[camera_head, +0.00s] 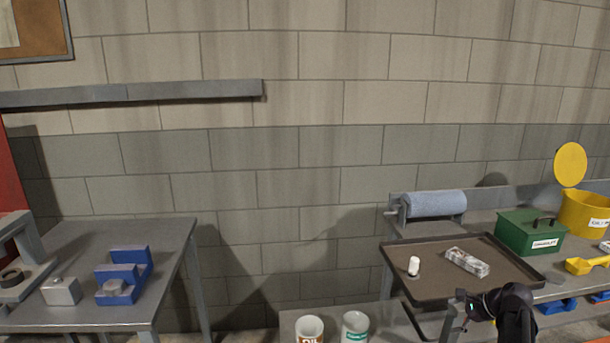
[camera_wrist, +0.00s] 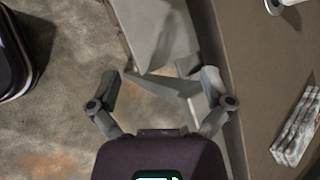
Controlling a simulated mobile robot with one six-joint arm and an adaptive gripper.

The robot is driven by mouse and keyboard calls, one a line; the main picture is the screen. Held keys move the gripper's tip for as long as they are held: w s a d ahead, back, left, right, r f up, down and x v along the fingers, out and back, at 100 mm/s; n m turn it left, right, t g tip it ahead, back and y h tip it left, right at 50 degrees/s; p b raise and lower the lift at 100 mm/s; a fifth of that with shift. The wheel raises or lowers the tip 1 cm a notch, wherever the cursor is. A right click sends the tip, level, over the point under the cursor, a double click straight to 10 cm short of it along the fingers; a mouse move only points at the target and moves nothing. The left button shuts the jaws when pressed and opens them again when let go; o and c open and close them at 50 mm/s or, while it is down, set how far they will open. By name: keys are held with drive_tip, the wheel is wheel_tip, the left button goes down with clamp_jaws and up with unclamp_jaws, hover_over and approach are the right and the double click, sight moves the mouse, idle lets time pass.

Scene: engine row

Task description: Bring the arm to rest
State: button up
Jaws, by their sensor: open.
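My gripper (camera_wrist: 160,76) is open in the wrist view, its two fingers spread wide with nothing between them. It points down past the edge of a brown tray, over grey metal and the concrete floor. In the head view my dark arm shows at the lower right, in front of the tray (camera_head: 430,290); the fingers are not clear there. The tray holds a small white object (camera_head: 414,266) and a grey-and-white patterned block (camera_head: 467,262). The block also shows at the right of the wrist view (camera_wrist: 297,128), apart from the fingers.
A green box (camera_head: 531,233), a yellow tub (camera_head: 585,215) and a yellow scoop (camera_head: 588,264) stand right of the tray. A blue roll (camera_head: 434,204) is behind it. Two cups (camera_head: 309,330) (camera_head: 355,327) stand at bottom centre. A left table (camera_head: 100,240) bears a blue holder (camera_head: 124,275).

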drive_tip(key=s+a+f+n+g+h, duration=0.25)
drive_tip(key=a+n, duration=0.35)
drive_tip(key=a, duration=0.3)
drive_tip(key=s+a+f+n+g+h, duration=0.15)
drive_tip(key=s+a+n, duration=0.25)
drive_tip(key=a+n, duration=0.4)
drive_tip(key=s+a+f+n+g+h, duration=0.1)
drive_tip(key=s+a+n+g+h, duration=0.25)
drive_tip(key=a, duration=0.75)
wheel_tip(320, 180, up, 13)
drive_tip(key=n+t+p, duration=0.1)
drive_tip(key=n+p, duration=0.1)
drive_tip(key=p, duration=1.1)
drive_tip(key=shift+s+d+t+y, duration=0.15)
drive_tip(key=shift+d+t+y, duration=0.2)
drive_tip(key=shift+y, duration=0.1)
drive_tip(key=shift+a+f, duration=0.1)
drive_tip(key=shift+f, duration=0.05)
idle(1.5)
